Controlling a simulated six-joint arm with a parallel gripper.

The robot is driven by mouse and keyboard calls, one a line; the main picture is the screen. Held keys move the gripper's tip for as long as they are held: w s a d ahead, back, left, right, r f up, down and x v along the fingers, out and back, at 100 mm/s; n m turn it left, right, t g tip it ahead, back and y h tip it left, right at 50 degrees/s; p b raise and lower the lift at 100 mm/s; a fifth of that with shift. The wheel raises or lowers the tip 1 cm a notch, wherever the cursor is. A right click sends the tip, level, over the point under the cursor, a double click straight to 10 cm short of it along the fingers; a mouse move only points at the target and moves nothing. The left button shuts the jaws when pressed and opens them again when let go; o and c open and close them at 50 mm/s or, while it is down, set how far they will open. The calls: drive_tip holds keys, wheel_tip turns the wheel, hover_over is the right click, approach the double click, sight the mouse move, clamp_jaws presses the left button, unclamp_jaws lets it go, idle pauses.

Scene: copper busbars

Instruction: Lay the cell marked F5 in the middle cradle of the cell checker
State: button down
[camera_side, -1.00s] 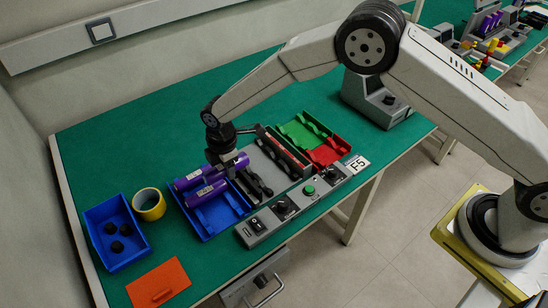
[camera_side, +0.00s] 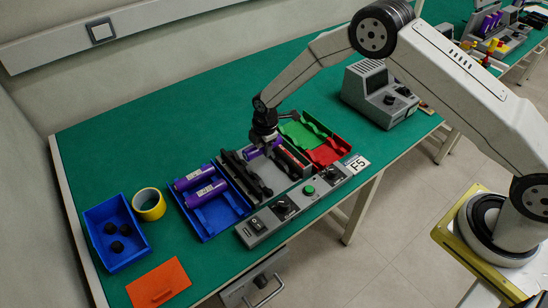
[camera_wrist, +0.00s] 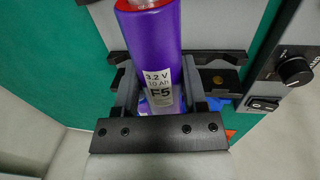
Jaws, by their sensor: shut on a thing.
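The cell marked F5 (camera_wrist: 160,45) is purple with a white label and a red ring at its far end. My gripper (camera_wrist: 160,92) is shut on it. In the side view my gripper (camera_side: 266,146) holds the purple cell (camera_side: 254,152) over the far part of the grey cell checker (camera_side: 268,166). The checker has black cradle rails (camera_side: 243,178); one black cradle piece (camera_wrist: 222,68) shows below the cell in the wrist view. Whether the cell touches a cradle, I cannot tell; my gripper hides part of it.
A blue tray (camera_side: 226,226) left of the checker holds two purple cells (camera_side: 194,177). Green (camera_side: 317,127) and red (camera_side: 333,150) trays lie to the right. The control panel (camera_side: 268,224) with an F5 card (camera_side: 357,163) runs along the front. Yellow tape (camera_side: 149,204) stands left.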

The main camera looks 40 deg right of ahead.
sight(263, 167)
drive_tip(key=shift+f, duration=0.25)
drive_tip(key=shift+f, duration=1.85)
drive_tip(key=shift+f, duration=0.15)
drive_tip(key=shift+f, duration=0.6)
drive_tip(key=shift+f, duration=0.25)
drive_tip(key=shift+c, duration=0.3)
unclamp_jaws()
